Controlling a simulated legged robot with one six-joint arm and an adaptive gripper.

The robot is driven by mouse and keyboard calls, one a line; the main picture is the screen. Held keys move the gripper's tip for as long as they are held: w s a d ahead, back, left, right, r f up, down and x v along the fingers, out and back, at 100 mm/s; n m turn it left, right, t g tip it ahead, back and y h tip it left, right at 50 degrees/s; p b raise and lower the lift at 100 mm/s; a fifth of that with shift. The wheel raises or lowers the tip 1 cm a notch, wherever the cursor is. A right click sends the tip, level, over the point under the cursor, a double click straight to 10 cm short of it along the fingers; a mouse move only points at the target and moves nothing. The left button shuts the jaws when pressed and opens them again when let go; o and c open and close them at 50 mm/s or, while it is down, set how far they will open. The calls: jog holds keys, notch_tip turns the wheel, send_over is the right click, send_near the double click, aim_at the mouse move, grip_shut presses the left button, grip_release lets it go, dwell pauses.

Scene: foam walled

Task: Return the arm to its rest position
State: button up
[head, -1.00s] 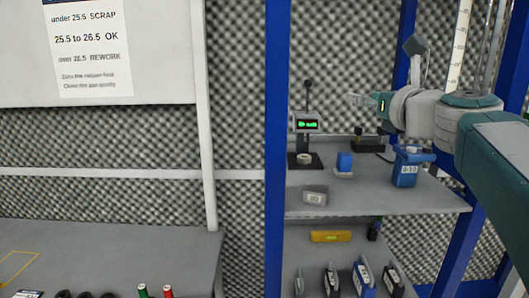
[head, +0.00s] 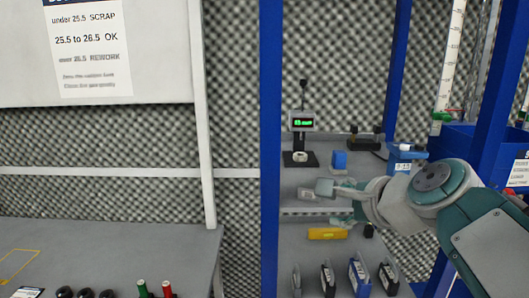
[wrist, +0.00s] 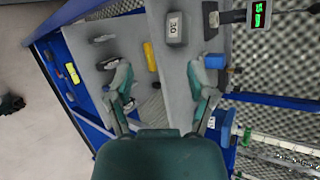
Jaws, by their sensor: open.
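My gripper (head: 334,203) is low in front of the shelf unit in the head view, its fingers pointing left. In the wrist view my gripper (wrist: 160,82) shows two teal fingers spread wide apart, with nothing held between them. A grey block marked 30 (wrist: 175,28) lies on the grey shelf beyond the fingertips. In the head view this block (head: 308,193) is partly hidden by a finger. My arm reaches in from the lower right, bent, in front of the right side of the shelves.
A scale with a green display (head: 303,123), a blue block (head: 339,160) and a blue container (head: 405,153) stand on the upper shelf. A yellow item (head: 327,233) and several black and blue items are below. Blue posts (head: 272,150) flank the shelves; a blue bin (head: 455,143) is right.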

jog(key=s+d+f+n+g+h, duration=0.2)
jog(key=s+f+n+g+h, duration=0.2)
jog(key=s+f+n, duration=1.1)
notch_tip(320, 180, down, 4)
jog(key=shift+s+d+r+n+g+h, duration=0.1)
jog(key=shift+s+d+n+g+h, duration=0.25)
jog(key=shift+n+g, duration=0.6)
